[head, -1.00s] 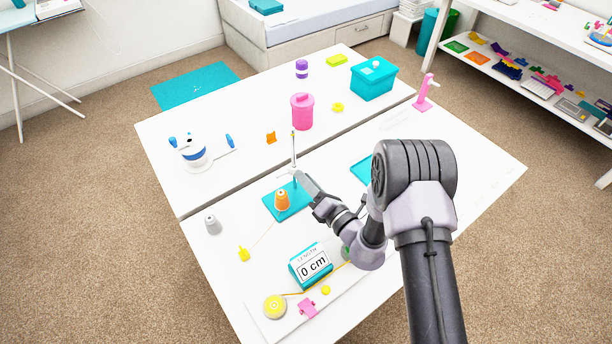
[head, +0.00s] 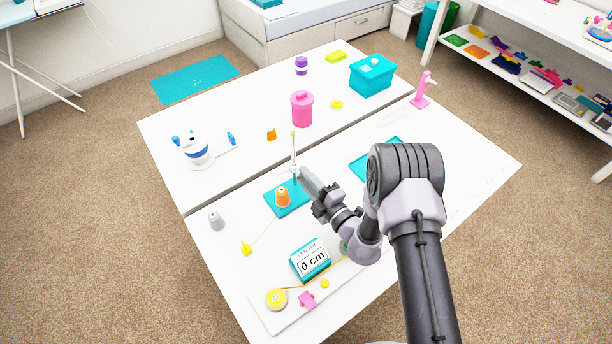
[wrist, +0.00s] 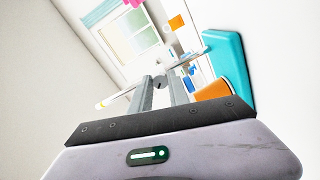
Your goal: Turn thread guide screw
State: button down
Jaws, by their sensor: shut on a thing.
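The thread guide stands on a teal base (head: 292,204) with an orange thread spool (head: 282,196) and a thin upright post (head: 294,150). My gripper (head: 302,173) is at the post's lower middle, to the right of the spool. In the wrist view my gripper (wrist: 160,86) has its two fingers on either side of a small dark round screw (wrist: 160,82), shut on it. The pale post (wrist: 117,97) runs slantwise behind the fingers. The teal base (wrist: 230,72) and orange spool (wrist: 212,90) are at the right there. In the head view the screw is hidden by my gripper.
A length display (head: 311,260), yellow reel (head: 276,299), grey cone (head: 215,220) and yellow piece (head: 246,249) are on the near table. A pink canister (head: 302,109) and teal box (head: 372,75) stand farther back. A teal tray (head: 368,165) lies beside my arm.

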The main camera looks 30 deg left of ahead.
jog(key=shift+f+m+p, duration=0.1)
jog(key=shift+m+p, duration=0.2)
jog(key=shift+m, duration=1.6)
jog(key=c, duration=1.2)
grip_release()
jog(key=shift+c, duration=0.2)
jog(key=shift+d, duration=0.1)
